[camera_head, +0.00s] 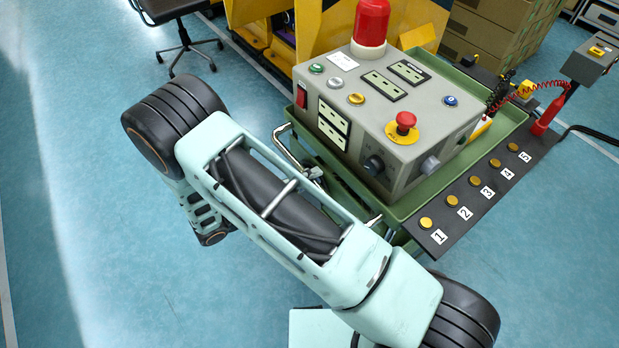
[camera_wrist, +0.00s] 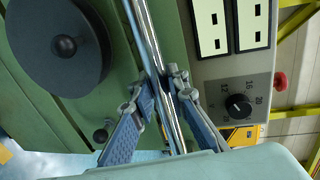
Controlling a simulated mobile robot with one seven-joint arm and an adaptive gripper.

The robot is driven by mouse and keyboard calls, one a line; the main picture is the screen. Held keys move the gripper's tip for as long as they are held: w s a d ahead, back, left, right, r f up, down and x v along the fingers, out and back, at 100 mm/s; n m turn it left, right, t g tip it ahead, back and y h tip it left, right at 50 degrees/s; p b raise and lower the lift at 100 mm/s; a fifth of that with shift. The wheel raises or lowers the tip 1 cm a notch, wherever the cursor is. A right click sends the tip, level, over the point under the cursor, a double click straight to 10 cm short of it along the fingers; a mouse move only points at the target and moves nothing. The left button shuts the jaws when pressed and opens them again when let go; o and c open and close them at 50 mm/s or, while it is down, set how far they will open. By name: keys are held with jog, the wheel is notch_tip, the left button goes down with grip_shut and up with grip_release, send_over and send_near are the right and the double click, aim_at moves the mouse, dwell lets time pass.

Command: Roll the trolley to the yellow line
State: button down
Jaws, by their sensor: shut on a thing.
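The green trolley (camera_head: 400,212) stands in front of my arm and carries a grey control box (camera_head: 345,105). Its chrome handle bar (camera_head: 287,148) runs along the side facing me. In the wrist view the bar (camera_wrist: 150,40) passes between the fingers of my gripper (camera_wrist: 166,98), which is shut on it. In the head view my own arm hides most of the gripper. I cannot make out a yellow line on the floor for certain; a small yellow patch (camera_wrist: 5,153) shows at the lower left of the wrist view.
A dark strip with numbered buttons (camera_head: 473,181) sticks out from the trolley's right side. Yellow machinery (camera_head: 320,30) and stacked cardboard boxes (camera_head: 495,40) stand behind. An office chair (camera_head: 185,45) is at the upper left. The blue floor (camera_head: 70,180) at left is clear.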

jog(key=shift+s+a+f, duration=0.1)
jog(key=shift+a, duration=0.2)
jog(key=c, duration=2)
grip_release()
jog(key=shift+s+a, duration=0.1)
jog(key=shift+c, duration=0.2)
jog(key=shift+o, duration=1)
jog(key=v, duration=1.1)
jog(key=shift+s+a, duration=0.25)
jog(key=shift+s, duration=0.05)
